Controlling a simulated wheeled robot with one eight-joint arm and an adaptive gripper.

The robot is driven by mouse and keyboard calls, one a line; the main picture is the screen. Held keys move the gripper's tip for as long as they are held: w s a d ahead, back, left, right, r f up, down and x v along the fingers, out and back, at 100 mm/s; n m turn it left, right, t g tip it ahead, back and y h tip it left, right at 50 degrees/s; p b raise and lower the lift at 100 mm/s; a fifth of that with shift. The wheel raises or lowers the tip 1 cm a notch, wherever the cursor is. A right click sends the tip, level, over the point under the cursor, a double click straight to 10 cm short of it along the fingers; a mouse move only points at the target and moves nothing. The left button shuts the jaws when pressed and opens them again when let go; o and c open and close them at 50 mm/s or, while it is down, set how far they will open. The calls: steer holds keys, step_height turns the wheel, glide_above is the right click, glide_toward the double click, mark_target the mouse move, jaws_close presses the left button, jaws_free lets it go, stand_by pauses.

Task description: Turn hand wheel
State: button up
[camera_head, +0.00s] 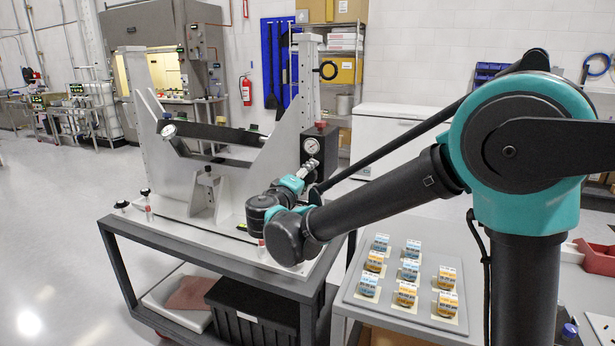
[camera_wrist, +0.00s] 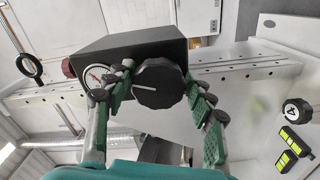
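The hand wheel (camera_wrist: 158,84) is a black ribbed knob with a white line mark, on the face of a black box (camera_wrist: 135,46) in the wrist view. My gripper (camera_wrist: 157,77) has green padded fingers, spread open on both sides of the wheel. The left finger looks very close to the wheel's edge; a gap shows on the right. I cannot tell whether either finger touches it. In the head view, my gripper (camera_head: 306,172) reaches up to the black box (camera_head: 319,156) on the mirror fixture; the wheel is hidden there.
A round gauge (camera_head: 311,146) sits on the box, with a red knob (camera_head: 321,125) above. The fixture stands on a grey cart (camera_head: 150,237). A side table (camera_head: 345,300) carries several small blue and orange blocks. Open floor (camera_head: 60,230) lies left.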

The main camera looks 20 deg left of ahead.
steer(key=shift+o, duration=1)
steer(key=s+a, duration=0.1)
steer(key=s, duration=1.1)
